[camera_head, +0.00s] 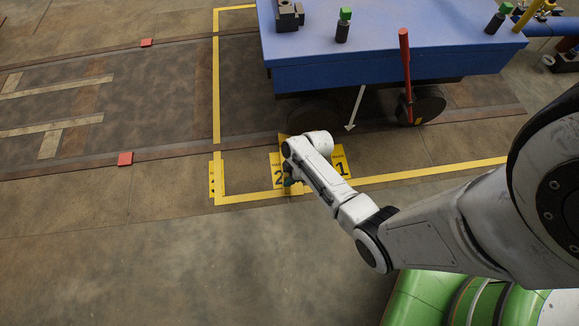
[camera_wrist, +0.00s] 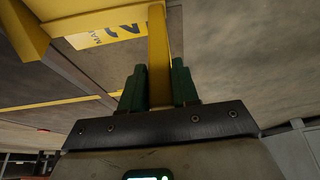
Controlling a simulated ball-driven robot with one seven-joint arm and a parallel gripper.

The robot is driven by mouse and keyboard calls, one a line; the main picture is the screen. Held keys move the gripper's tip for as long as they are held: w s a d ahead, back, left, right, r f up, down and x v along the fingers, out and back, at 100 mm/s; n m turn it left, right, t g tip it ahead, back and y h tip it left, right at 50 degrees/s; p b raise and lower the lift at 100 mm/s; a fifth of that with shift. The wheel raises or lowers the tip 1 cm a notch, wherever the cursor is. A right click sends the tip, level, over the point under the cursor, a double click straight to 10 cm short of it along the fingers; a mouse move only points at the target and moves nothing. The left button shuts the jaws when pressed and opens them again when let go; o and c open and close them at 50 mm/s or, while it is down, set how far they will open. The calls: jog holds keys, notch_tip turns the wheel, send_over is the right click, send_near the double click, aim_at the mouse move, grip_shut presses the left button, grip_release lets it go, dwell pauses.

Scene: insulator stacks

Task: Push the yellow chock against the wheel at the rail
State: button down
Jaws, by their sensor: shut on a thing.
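My gripper (camera_wrist: 158,88) has its green fingers shut on an upright yellow bar in the wrist view. The bar joins the yellow chock (camera_wrist: 88,22), whose body spans the upper left of that view. In the head view, my gripper (camera_head: 289,181) is low over the floor beside the near rail, and only a yellow sliver of the chock (camera_head: 283,148) shows behind my wrist. The dark wheel (camera_head: 312,113) stands under the blue wagon just beyond it. My wrist hides whether chock and wheel touch.
The blue wagon (camera_head: 390,70) stands over the rails (camera_head: 178,153). A yellow line (camera_head: 425,172) and numbered yellow floor plates (camera_head: 342,165) lie around my gripper. A red lever (camera_head: 405,65) is at the right wheel. Red blocks (camera_head: 125,158) sit on the rails. The floor at lower left is clear.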

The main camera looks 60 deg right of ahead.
jog(key=shift+s+d+f+b, duration=0.15)
jog(key=shift+d+b, duration=0.25)
jog(key=shift+d, duration=1.15)
jog(key=shift+s+d, duration=0.35)
jog(key=shift+s, duration=0.1)
jog(key=c, duration=0.8)
grip_release()
jog(key=shift+o, duration=0.2)
jog(key=w+a+r+p+v, duration=0.1)
jog(key=w+p+v, duration=0.1)
jog(key=p+v, duration=1.2)
jog(key=v, duration=0.4)
jog(key=shift+a+r, duration=0.2)
jog(key=shift+a, duration=0.1)
jog(key=shift+w, duration=0.1)
